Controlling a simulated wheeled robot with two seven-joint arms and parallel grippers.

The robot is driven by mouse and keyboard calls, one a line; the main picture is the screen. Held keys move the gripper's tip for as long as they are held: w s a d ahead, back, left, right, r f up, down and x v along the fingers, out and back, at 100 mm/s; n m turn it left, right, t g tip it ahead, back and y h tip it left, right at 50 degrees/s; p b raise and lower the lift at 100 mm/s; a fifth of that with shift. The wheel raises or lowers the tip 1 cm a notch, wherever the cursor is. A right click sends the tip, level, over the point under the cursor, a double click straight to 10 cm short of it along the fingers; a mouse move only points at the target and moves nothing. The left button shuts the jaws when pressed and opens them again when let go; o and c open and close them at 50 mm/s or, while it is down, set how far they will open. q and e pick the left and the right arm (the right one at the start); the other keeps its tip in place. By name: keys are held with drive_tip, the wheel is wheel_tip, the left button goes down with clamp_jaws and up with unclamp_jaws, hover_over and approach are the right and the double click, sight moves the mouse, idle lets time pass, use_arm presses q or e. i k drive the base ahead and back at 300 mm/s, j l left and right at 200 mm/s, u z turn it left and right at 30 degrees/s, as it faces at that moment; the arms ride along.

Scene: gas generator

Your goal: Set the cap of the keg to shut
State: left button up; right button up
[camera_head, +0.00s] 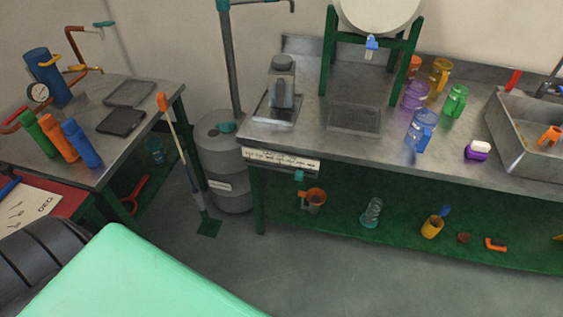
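A grey keg (228,183) with a pale label stands upright on the floor, in the gap between the left table and the long steel counter. The counter's corner partly hides the keg's right side. Neither of my grippers is in view.
A grey pipe (231,70) rises behind the keg. A broom (180,144) leans at the left table's edge, left of the keg. The steel counter (372,152) holds several coloured jugs. The floor (290,258) before the keg looks clear.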

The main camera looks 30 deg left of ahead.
sight(225, 128)
drive_tip(key=u, duration=1.25)
